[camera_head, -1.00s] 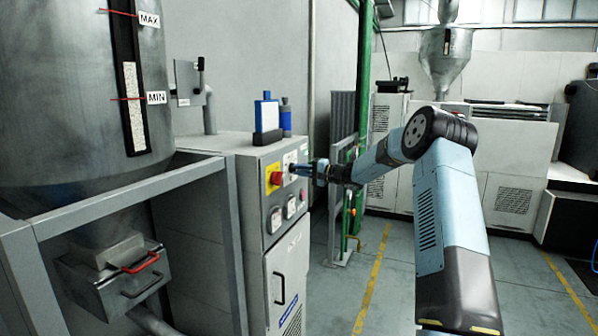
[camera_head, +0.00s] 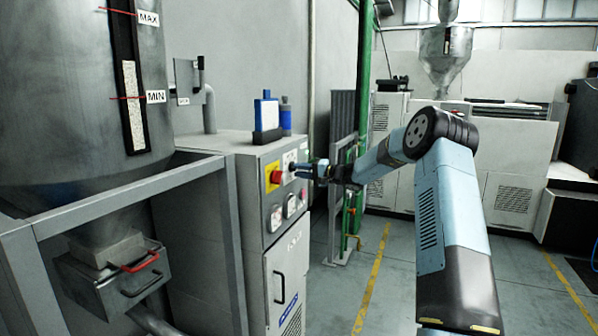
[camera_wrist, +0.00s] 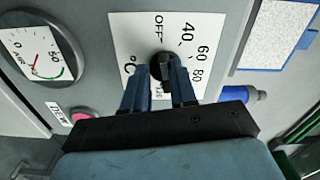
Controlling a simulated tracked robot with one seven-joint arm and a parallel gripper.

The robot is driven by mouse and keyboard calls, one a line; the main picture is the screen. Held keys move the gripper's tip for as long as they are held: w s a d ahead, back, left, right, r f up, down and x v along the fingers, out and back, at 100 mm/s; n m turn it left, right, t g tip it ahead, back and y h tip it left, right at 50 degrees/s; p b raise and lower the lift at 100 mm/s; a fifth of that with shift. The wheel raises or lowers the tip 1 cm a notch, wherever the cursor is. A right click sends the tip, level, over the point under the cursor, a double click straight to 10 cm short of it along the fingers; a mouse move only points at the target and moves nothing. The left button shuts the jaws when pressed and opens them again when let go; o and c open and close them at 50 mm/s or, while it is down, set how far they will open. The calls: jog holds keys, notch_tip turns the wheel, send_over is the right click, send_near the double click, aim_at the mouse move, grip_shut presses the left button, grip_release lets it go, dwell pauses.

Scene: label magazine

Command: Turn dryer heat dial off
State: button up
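The heat dial (camera_wrist: 161,66) is a small black knob on a white plate marked OFF, 40, 60, 80 and °C in the wrist view. Its pointer setting is hard to read. My gripper (camera_wrist: 158,64) has its two blue fingers apart, one on each side of the knob, with some white plate showing between them. In the head view my gripper (camera_head: 293,168) is at the upper front of the grey dryer control cabinet (camera_head: 252,200), and its fingers cover part of the dial plate.
A red knob on a yellow plate (camera_head: 272,177) sits close left of my gripper. Round gauges (camera_head: 276,218) are below. A large hopper (camera_head: 60,90) is at left. Open floor lies to the right.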

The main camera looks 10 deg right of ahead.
jog(key=o, duration=0.3)
jog(key=shift+r, duration=0.1)
jog(key=v, duration=1.3)
jog(key=shift+s+d, duration=0.2)
jog(key=shift+d, duration=0.15)
jog(key=s+a+r+n+g+h, duration=0.2)
jog(key=s+a+r+g+h, duration=0.15)
jog(key=s+a, duration=0.7)
jog(key=s+a+r+n+g+h, duration=0.3)
jog(key=s+a, duration=0.4)
jog(key=s, duration=0.6)
jog(key=s+d+h, duration=0.3)
jog(key=s+h, duration=0.1)
jog(key=s, duration=1.1)
jog(key=s+d+t+h, duration=0.1)
jog(key=s+d+h, duration=0.2)
jog(key=s, duration=1.3)
jog(key=shift+f+h, duration=0.5)
jog(key=shift+h, duration=0.05)
